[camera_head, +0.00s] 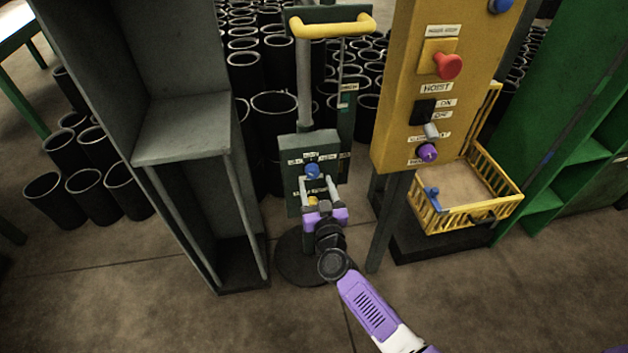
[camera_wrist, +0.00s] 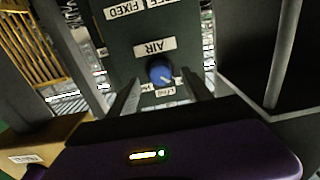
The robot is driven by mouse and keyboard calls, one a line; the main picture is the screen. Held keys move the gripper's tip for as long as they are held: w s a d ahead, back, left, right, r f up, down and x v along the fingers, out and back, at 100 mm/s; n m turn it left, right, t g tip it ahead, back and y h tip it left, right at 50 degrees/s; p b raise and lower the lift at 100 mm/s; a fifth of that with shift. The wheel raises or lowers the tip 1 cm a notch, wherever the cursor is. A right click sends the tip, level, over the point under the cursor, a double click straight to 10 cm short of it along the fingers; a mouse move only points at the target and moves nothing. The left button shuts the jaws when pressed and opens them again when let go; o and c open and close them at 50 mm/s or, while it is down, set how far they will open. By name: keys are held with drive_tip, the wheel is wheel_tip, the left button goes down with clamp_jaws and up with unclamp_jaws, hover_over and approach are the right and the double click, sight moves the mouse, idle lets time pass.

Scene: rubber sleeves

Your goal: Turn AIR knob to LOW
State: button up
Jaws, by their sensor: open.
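The blue AIR knob (camera_head: 312,171) sits on the front of a dark green control box (camera_head: 289,186) on a stand. In the wrist view the knob (camera_wrist: 160,71) shows near the middle, with the AIR label (camera_wrist: 154,46) upside down above it. A pale mark on the knob seems to point to the lower right there. Small labels surround the knob; their words are too small to read surely. My gripper (camera_head: 317,184) is open and empty, just in front of the box. Its fingers (camera_wrist: 160,86) stand either side of the knob, apparently not touching it.
A yellow hoist panel (camera_head: 400,100) with a red button (camera_head: 448,66) and a purple knob (camera_head: 427,152) stands to the right. A grey shelf unit (camera_head: 185,128) stands close on the left. A yellow handle (camera_head: 332,27) tops the stand. Black sleeves fill the back.

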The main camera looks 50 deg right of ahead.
sight(314, 176)
drive_tip(key=shift+b+x, duration=0.5)
drive_tip(key=shift+x, duration=1.2)
clamp_jaws()
